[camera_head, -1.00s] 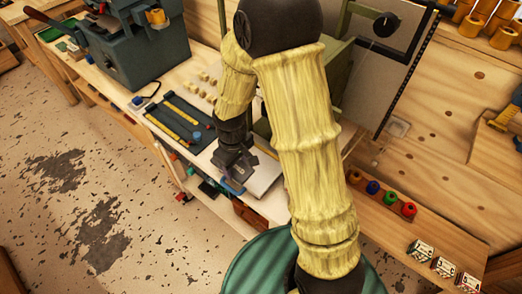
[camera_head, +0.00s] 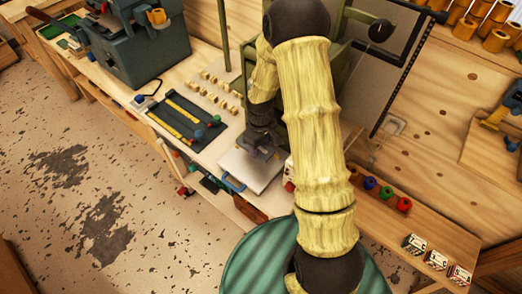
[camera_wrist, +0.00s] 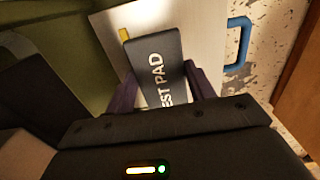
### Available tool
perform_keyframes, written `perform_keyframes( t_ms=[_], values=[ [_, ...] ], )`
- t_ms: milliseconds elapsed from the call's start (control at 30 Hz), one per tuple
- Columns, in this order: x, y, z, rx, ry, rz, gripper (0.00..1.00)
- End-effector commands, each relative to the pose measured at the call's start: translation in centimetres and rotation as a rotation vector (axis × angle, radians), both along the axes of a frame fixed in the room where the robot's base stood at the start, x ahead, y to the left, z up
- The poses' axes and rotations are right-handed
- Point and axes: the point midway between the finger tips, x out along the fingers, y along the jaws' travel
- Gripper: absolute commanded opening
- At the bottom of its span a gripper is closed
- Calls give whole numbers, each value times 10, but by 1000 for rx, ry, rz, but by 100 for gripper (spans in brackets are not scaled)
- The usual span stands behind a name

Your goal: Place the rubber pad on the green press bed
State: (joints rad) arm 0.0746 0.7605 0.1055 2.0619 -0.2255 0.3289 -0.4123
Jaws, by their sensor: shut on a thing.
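The rubber pad (camera_wrist: 158,75) is a dark slab with pale lettering, partly readable as "EST PAD", and a small yellow tab at its far end. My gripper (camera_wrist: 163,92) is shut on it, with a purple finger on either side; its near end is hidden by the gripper. In the head view my gripper (camera_head: 264,150) is over a pale plate (camera_head: 245,172) with a blue handle. In the wrist view the plate (camera_wrist: 205,30) lies beneath the pad; I cannot tell the gap. The green press (camera_head: 347,62) stands behind, partly hidden by my arm.
A dark tray (camera_head: 182,121) with yellow strips and several small wooden blocks (camera_head: 222,88) lie left of the plate. A grey-green machine (camera_head: 135,45) stands farther left. Several coloured knobs (camera_head: 386,194) line the shelf on the right. The plate's front edge is near the bench edge.

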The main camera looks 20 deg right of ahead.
Motion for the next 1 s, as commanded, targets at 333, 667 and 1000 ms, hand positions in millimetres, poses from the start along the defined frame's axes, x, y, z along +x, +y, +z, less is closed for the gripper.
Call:
perform_keyframes(
  t_ms=[333,667,1000],
  values=[
    [-1,1,-22,1,4,0,26],
    [2,-3,-39,1,-1,0,26],
    [2,-3,-45,0,0,0,26]
  ],
)
